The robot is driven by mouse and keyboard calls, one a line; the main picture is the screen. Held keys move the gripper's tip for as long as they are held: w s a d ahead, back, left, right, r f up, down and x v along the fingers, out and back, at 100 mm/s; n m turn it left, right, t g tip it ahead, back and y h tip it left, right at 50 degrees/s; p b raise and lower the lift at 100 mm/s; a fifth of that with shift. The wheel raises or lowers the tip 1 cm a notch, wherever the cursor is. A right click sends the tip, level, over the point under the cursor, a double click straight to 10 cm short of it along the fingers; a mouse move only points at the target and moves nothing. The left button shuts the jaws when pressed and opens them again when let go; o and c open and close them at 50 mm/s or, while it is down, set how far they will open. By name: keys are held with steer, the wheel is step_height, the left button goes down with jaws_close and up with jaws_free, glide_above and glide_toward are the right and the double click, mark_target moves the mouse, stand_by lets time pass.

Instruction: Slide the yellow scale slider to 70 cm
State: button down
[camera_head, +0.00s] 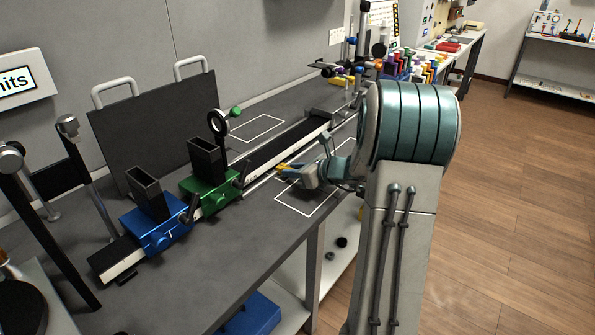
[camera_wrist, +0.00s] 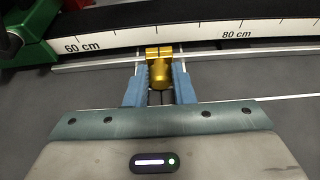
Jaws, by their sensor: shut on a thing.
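The yellow scale slider (camera_wrist: 160,68) sits on the front rail of the scale (camera_wrist: 200,36), about midway between the 60 cm and 80 cm labels. My gripper (camera_wrist: 160,78) is shut on the slider's knob, with one blue finger on each side. In the head view, my gripper (camera_head: 292,170) reaches the rail from the right, and only a small bit of the yellow slider (camera_head: 283,166) shows beside the fingers. The exact scale reading under the slider cannot be told in the head view.
A green carriage (camera_head: 210,192) and a blue carriage (camera_head: 155,224) stand on the rail to the left. A ring holder with a green knob (camera_head: 236,112) stands behind. Several mounted parts crowd the far end of the bench. The rail right of the slider looks clear in the wrist view.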

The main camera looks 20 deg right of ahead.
steer(key=shift+a, duration=0.1)
steer(key=c, duration=1.2)
jaws_free()
steer(key=shift+c, duration=0.2)
steer(key=shift+s, duration=0.1)
steer(key=p+v, duration=0.1)
steer(key=v, duration=1.2)
steer(key=shift+s+d+r+p, duration=0.1)
steer(key=shift+s+d+p, duration=0.15)
steer(key=shift+d+p, duration=0.1)
